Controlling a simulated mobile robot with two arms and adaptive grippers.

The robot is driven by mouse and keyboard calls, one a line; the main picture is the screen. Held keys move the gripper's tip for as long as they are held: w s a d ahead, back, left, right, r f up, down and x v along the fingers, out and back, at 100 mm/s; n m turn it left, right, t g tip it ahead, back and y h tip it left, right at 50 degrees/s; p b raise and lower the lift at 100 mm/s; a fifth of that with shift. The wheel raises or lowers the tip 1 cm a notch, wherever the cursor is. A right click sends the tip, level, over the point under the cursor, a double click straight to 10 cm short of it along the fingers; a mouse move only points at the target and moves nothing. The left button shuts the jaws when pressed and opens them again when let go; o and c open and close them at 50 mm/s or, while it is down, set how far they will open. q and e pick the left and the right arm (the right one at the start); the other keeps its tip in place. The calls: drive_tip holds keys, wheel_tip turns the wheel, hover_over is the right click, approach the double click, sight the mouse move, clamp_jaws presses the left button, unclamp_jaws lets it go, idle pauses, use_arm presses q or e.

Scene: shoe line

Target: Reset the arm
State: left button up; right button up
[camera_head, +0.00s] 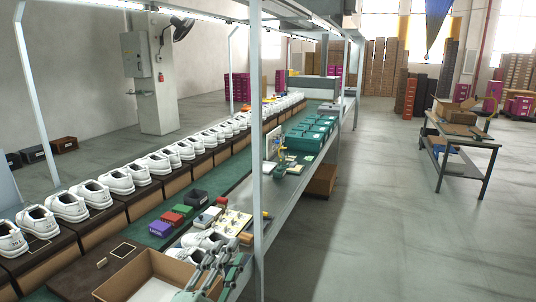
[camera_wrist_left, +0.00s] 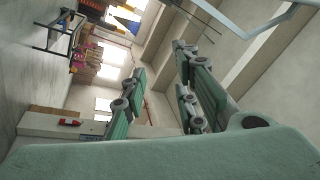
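My left gripper (camera_head: 212,264) shows at the bottom of the head view, with grey-green fingers pointing up the picture. It is in front of a pair of white shoes (camera_head: 207,240) and at the right side of an open cardboard box (camera_head: 122,283). I cannot tell whether it touches either. The wrist picture is turned sideways. I cannot make out my right gripper in either view.
White shoes on brown boxes (camera_head: 152,205) line the left. A white upright post (camera_head: 257,160) stands near the gripper. A workbench (camera_head: 461,142) stands at right. The floor (camera_head: 390,230) is clear.

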use_arm(q)
drive_tip(key=s+a+f+n+g+y, duration=0.35)
drive_tip(key=a+f+n, duration=0.2)
drive_tip(key=f, duration=0.25)
drive_tip(key=s+a+f+n+g+y, duration=0.2)
drive_tip(key=a+f+n+y, duration=0.35)
drive_tip(key=f, duration=0.25)
drive_tip(key=s+a+f+n+g, duration=0.1)
drive_tip(key=s+f+g, duration=0.35)
drive_tip(key=s, duration=0.25)
drive_tip(key=s+f+n+g+h, duration=0.1)
drive_tip(key=s+f+g, duration=0.2)
drive_tip(key=s+f, duration=0.35)
drive_tip(key=s+a+f+n+g, duration=0.1)
drive_tip(key=s+f+g, duration=0.2)
drive_tip(key=s, duration=0.6)
wheel_tip(320, 180, down, 33)
drive_tip(key=s+g+b, duration=0.2)
drive_tip(key=s+b, duration=0.1)
drive_tip(key=b, duration=0.3)
drive_tip(key=s+a+f+b, duration=0.1)
drive_tip(key=s+f+b, duration=0.1)
drive_tip(key=s+f, duration=0.6)
drive_tip(key=s+a+f+g+b, duration=0.1)
drive_tip(key=s+f+b, duration=0.1)
drive_tip(key=s+f, duration=0.6)
wheel_tip(320, 180, down, 4)
drive_tip(key=shift+s+a+r+m, duration=0.2)
drive_tip(key=shift+a+r+m, duration=0.1)
drive_tip(key=shift+m, duration=0.1)
